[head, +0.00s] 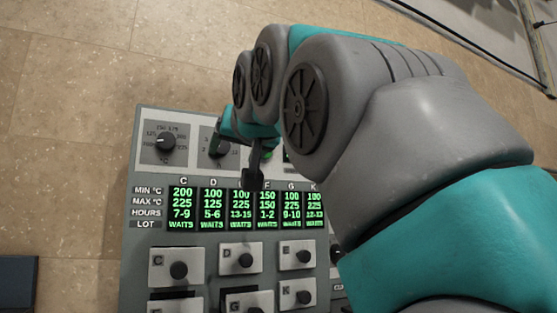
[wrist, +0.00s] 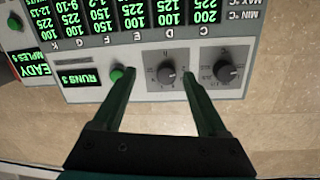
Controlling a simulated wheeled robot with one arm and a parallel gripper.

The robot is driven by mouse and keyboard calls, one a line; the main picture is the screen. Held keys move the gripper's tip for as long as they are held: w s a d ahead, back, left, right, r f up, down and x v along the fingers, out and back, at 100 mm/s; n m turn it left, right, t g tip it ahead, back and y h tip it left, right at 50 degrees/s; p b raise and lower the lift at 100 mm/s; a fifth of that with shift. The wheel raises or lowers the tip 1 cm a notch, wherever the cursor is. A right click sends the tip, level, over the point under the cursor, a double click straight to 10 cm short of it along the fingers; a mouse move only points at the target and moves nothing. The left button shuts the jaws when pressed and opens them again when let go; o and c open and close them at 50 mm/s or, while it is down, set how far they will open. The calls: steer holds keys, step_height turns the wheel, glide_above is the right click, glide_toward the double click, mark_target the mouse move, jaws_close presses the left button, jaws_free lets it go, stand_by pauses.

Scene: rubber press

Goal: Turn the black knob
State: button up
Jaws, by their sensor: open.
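Two black dial knobs sit on grey plates on the panel. One, the °C dial knob (head: 166,141), is clear at the left in the head view and at the right in the wrist view (wrist: 221,69). The other, the hours dial knob (head: 219,147), is partly hidden by my gripper (head: 238,158) in the head view. In the wrist view this knob (wrist: 168,75) shows between the two dark green fingers of my gripper (wrist: 158,75), nearer the right fingertip. The fingers are spread wide and hold nothing. Whether a fingertip touches the panel, I cannot tell.
A green button (wrist: 117,73) lies beside the left fingertip in the wrist view. Below the dials is a display (head: 241,208) with green figures, then several small drawers with black knobs (head: 179,270). Beige floor tiles (head: 70,120) are clear to the left.

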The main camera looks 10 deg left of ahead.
mark_target(223, 146)
steer(key=shift+t+y, duration=0.3)
steer(key=shift+w+a+r+p, duration=0.35)
steer(key=shift+w+a+r, duration=0.25)
steer(key=shift+w, duration=0.5)
steer(key=shift+w+a+r+p, duration=0.35)
steer(key=shift+w+a, duration=0.45)
steer(key=shift+w, duration=0.25)
steer(key=shift+w+a+r+p, duration=0.3)
steer(key=shift+w+a+r, duration=0.3)
steer(key=shift+w, duration=0.5)
steer(key=shift+a+f, duration=0.1)
jaws_close()
